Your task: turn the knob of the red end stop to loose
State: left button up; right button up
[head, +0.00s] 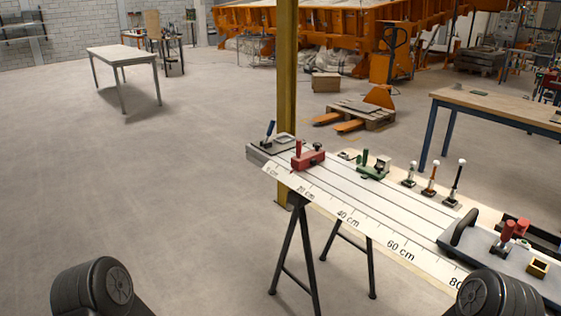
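The red end stop (312,161) sits near the far left end of a long white grooved board with a centimetre scale (345,216). An upright red handle (298,147) and a small dark knob (318,147) stand on top of it; the knob's setting is too small to tell. Neither gripper shows in the head view. Only dark rounded links of my arms appear at the bottom left and bottom right, well apart from the end stop.
A green clamp (374,168) and several small posts stand along the board. A grey plate (500,262) with a dark handle lies at its near right end. Black trestle legs (300,260) are below. A yellow column (288,70) rises behind.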

aim_at(317, 146)
jog(key=u, duration=1.05)
jog(key=i, duration=4.7)
jog(key=z, duration=4.3)
